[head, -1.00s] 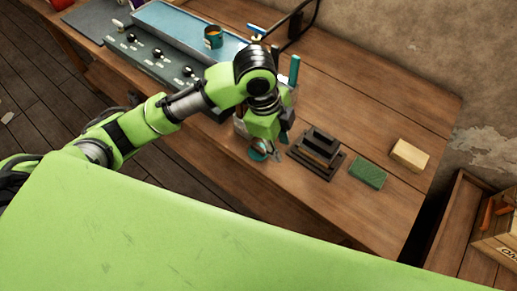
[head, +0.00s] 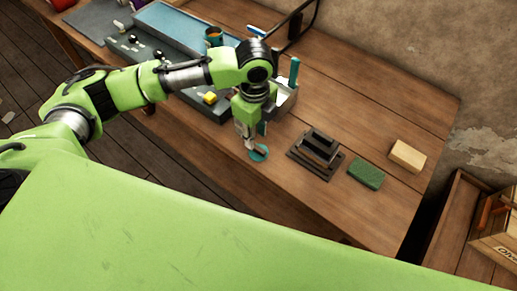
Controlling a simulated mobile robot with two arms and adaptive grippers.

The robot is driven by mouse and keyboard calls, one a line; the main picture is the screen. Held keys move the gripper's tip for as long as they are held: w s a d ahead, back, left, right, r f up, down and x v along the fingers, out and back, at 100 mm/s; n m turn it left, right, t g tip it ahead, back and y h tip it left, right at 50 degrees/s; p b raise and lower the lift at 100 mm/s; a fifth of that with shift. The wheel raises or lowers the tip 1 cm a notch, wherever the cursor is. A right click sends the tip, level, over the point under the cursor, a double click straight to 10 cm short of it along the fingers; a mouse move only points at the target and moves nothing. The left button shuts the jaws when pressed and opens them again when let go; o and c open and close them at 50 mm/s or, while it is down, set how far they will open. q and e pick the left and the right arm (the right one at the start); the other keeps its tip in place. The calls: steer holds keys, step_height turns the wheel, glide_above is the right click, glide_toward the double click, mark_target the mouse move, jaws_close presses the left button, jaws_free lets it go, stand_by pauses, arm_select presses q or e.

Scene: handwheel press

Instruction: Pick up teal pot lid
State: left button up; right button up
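The teal pot lid (head: 259,154) lies on the wooden workbench (head: 350,215), near its front edge, with a dark part on top that may be its knob. My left gripper (head: 251,147) points down at the lid's near-left side and overlaps it in the picture. The fingers are small and partly merged with the lid, so I cannot tell whether they are open or shut, or whether they touch it. My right gripper is not in view.
A dark stepped metal block (head: 316,153) stands right of the lid, then a green sponge-like block (head: 366,175) and a tan block (head: 408,156). A grey holder (head: 284,100) is close behind the gripper. A blue-topped panel (head: 180,30) carries an orange-filled cup (head: 213,37).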

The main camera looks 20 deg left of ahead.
mark_target(257, 148)
arm_select(q)
steer(key=f, duration=0.1)
steer(key=f+p, duration=0.1)
steer(key=f, duration=0.1)
steer(key=f+p, duration=0.1)
steer(key=shift+d+f, duration=0.25)
steer(key=shift+f, duration=0.6)
jaws_close()
